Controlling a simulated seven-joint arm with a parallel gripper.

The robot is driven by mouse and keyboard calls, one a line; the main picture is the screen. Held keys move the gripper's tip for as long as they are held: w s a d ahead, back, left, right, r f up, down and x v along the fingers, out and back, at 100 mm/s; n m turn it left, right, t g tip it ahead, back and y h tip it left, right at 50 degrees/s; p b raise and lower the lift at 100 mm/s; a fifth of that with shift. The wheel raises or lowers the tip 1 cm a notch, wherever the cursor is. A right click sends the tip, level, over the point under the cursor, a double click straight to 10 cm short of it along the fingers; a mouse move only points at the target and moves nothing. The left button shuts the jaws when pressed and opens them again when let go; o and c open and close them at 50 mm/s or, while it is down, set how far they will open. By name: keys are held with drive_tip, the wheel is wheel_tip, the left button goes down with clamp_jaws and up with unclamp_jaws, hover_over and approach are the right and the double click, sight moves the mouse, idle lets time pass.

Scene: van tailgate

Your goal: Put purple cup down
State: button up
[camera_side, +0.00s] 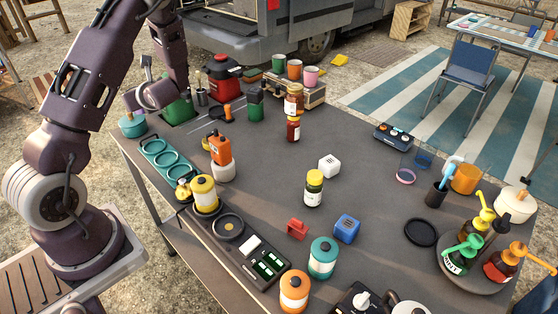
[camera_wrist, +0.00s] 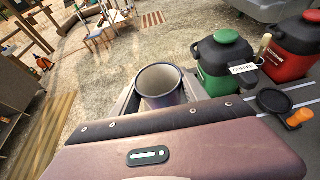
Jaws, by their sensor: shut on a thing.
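The purple cup (camera_wrist: 161,86) is upright between my gripper's (camera_wrist: 158,97) fingers in the wrist view, with its open rim showing and its inside looking empty. My gripper is shut on it. In the side view my gripper (camera_side: 158,95) is at the far left corner of the dark table, by the green canister (camera_side: 178,109). The cup is hard to tell from my purple hand there, and its base is hidden, so I cannot tell whether it touches anything.
A teal pot (camera_side: 132,125) and a red canister (camera_side: 222,80) stand close by. Green (camera_side: 278,63), orange (camera_side: 294,69) and pink (camera_side: 311,76) cups stand on a wooden crate at the back. Stacked jars (camera_side: 293,115) stand before it. The table's middle has free room.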

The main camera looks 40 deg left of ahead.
drive_tip(key=w+d+m+t+h, duration=0.2)
drive_tip(key=w+d+m+t, duration=0.5)
drive_tip(key=w+d, duration=0.8)
drive_tip(key=w+d+r+m+t+h, duration=0.1)
drive_tip(key=w+d+m+t+h, duration=0.3)
drive_tip(key=d, duration=0.6)
drive_tip(key=w+d+m+t+h, duration=0.1)
drive_tip(key=w+d+m+h, duration=0.1)
drive_tip(key=w+d, duration=0.6)
drive_tip(key=d+f, duration=0.1)
drive_tip(key=f, duration=0.4)
drive_tip(key=s+d+f, duration=0.1)
drive_tip(key=f, duration=0.4)
drive_tip(key=s+f, duration=0.1)
drive_tip(key=f, duration=0.4)
drive_tip(key=shift+d, duration=0.4)
drive_tip(key=shift+f, duration=0.1)
drive_tip(key=shift+f, duration=0.15)
drive_tip(key=o, duration=1.4)
